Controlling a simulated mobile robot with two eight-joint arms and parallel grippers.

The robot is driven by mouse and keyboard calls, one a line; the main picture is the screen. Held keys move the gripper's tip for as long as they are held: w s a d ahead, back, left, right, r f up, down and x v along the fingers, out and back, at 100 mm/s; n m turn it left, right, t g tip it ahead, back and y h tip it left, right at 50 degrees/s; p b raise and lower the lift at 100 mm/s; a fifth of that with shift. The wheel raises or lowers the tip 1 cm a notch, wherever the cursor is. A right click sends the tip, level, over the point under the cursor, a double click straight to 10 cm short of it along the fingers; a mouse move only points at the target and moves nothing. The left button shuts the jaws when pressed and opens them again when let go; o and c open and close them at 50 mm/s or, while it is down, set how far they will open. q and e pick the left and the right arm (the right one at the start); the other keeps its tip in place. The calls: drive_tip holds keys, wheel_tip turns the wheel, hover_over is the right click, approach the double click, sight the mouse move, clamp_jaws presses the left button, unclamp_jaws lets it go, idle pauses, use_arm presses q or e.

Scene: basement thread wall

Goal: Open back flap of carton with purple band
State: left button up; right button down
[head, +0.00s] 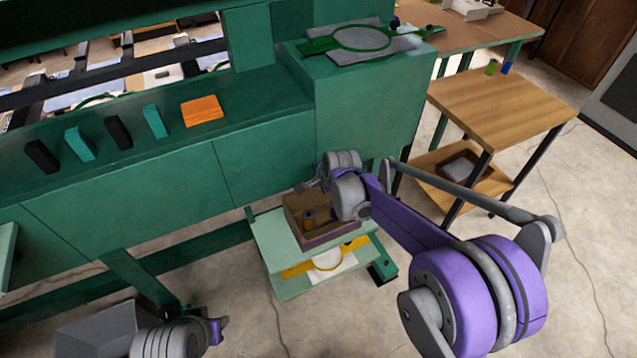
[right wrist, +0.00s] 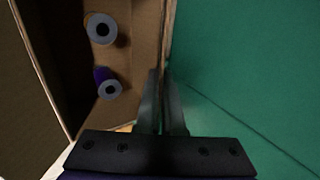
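The carton (head: 306,236) stands on the upper shelf of a pale green cart below the green bench, with a purple band low on its side. In the right wrist view, the carton's inner wall (right wrist: 136,40) and two spools (right wrist: 102,28) (right wrist: 110,89) inside show, so its top is at least partly open. A brown cardboard edge stands upright along the side facing the green bench. My right gripper (right wrist: 160,72) is at this edge, its narrow fingers close together. I cannot tell whether they touch the cardboard. My left gripper is not visible.
The green bench front (head: 165,195) rises right beside the carton. The pale green cart (head: 279,241) has a lower shelf with a yellow and white item. A wooden side table (head: 505,108) stands to the right. Bare concrete floor lies in front.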

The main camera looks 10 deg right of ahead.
drive_tip(key=shift+w+a+r+g+h+p, duration=0.1)
drive_tip(key=shift+w+r+g+h+p, duration=0.15)
drive_tip(key=shift+g, duration=0.3)
drive_tip(key=shift+w+a+g+h+p, duration=0.15)
drive_tip(key=shift+w+g+p, duration=0.15)
drive_tip(key=shift+g, duration=0.25)
drive_tip(key=c, duration=1)
unclamp_jaws()
drive_tip(key=shift+d, duration=0.1)
drive_tip(key=shift+c, duration=0.2)
drive_tip(key=p+v, duration=0.1)
drive_tip(key=v, duration=1)
drive_tip(key=shift+w+f, duration=0.1)
